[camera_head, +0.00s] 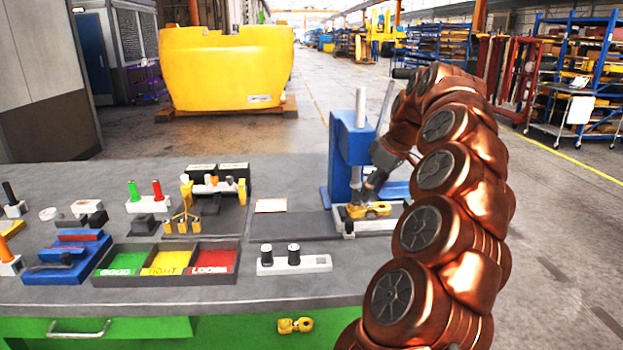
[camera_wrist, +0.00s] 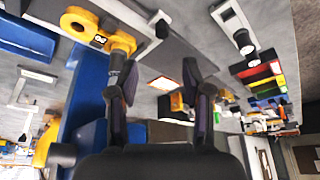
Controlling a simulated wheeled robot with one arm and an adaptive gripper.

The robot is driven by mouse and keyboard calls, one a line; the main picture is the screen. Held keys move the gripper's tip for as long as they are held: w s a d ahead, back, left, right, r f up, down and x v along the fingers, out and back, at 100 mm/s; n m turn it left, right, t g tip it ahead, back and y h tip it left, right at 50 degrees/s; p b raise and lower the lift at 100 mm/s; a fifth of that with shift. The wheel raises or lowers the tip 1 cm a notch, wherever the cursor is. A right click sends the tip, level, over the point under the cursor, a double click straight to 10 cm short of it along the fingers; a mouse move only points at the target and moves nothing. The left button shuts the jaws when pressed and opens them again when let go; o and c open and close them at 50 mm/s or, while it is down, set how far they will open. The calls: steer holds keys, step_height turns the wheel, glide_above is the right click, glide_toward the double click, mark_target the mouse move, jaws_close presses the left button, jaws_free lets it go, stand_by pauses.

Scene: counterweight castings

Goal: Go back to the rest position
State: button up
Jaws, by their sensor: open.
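My gripper (camera_head: 366,190) is at the blue press (camera_head: 350,155) on the right side of the bench, with its fingers pointing down. In the wrist view my gripper (camera_wrist: 155,85) is open, with its two dark fingers well apart and nothing between them. A small yellow casting (camera_head: 369,211) lies at the foot of the press, close to the fingertips. It also shows in the wrist view (camera_wrist: 85,28), beside the left finger. I cannot tell whether the finger touches it. My copper-coloured arm covers the area to the right of the press.
A tray with green, yellow and red sections (camera_head: 165,263) sits on the bench (camera_head: 60,300). A white block with two black knobs (camera_head: 294,262) stands right of it. Fixtures crowd the left side. A yellow tank (camera_head: 228,70) stands behind.

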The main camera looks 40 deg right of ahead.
steer(key=s+a+r+n+g+p, duration=0.1)
steer(key=s+a+n+g+p, duration=0.2)
steer(key=a, duration=2.6)
steer(key=s+a+f+m+g+p, duration=0.1)
steer(key=s+a+f, duration=0.2)
steer(key=s, duration=0.4)
steer(key=s+a+f+m+g+p, duration=0.1)
steer(key=s+a+f+m, duration=0.1)
steer(key=s, duration=0.6)
steer(key=s+a+f+m+g+h+p, duration=0.1)
steer(key=s+a+f+m+p, duration=0.1)
steer(key=s+a+f, duration=0.2)
steer(key=s+f, duration=0.1)
steer(key=s, duration=0.2)
steer(key=shift+s+a, duration=0.3)
steer(key=shift+s, duration=0.05)
steer(key=shift+c, duration=0.7)
